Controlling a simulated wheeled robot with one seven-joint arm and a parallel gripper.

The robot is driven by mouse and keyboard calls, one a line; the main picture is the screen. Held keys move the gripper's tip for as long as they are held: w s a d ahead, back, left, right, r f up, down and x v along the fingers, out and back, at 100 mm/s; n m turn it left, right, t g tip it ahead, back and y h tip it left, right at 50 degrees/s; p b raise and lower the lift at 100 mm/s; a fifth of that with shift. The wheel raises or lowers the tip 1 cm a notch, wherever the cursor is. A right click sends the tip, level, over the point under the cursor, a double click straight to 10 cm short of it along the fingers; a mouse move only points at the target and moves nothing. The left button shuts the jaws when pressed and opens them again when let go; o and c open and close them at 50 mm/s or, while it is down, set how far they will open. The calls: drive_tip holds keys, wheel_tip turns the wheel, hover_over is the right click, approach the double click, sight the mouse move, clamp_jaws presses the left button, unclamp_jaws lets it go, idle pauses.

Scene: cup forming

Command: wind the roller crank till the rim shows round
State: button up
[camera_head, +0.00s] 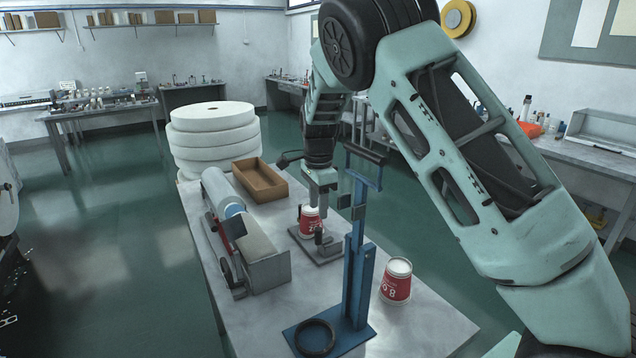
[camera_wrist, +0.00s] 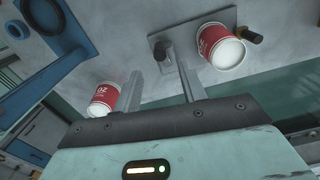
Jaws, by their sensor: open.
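A red and white paper cup (camera_head: 309,226) stands on a small grey plate fixture (camera_head: 325,249) on the table. The wrist view shows this cup (camera_wrist: 222,48) with its white end toward the camera; whether its rim is rounded cannot be told. A short dark upright (camera_head: 318,236) stands on the plate beside the cup. A brass-coloured knob with a dark end (camera_wrist: 248,35) sits by the cup; which part is the roller crank is unclear. My gripper (camera_head: 323,202) is above the fixture.
A blue upright press (camera_head: 357,270) stands in front of the fixture. A second red cup (camera_head: 396,284) stands to its right. A grey roller machine (camera_head: 260,262) and a brown tray (camera_head: 260,181) are left and behind. The table's front right (camera_head: 430,325) is clear.

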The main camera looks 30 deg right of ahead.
wheel_tip(320, 180, up, 8)
drive_tip(key=b, duration=0.1)
idle(0.5)
drive_tip(key=s+a+f+n+y+b, duration=0.2)
drive_tip(key=s+a+f+n, duration=0.1)
drive_tip(key=s+a+n, duration=1.15)
drive_tip(key=s+a+f+n, duration=0.2)
drive_tip(key=s+n, duration=0.4)
drive_tip(key=s, duration=0.6)
drive_tip(key=s+a+f+n+h+b, duration=0.1)
drive_tip(key=s+a+n, duration=0.3)
drive_tip(key=s, duration=0.8)
drive_tip(key=shift+a+f+n, duration=0.15)
drive_tip(key=shift+f+n, duration=0.5)
drive_tip(key=shift+n, duration=0.4)
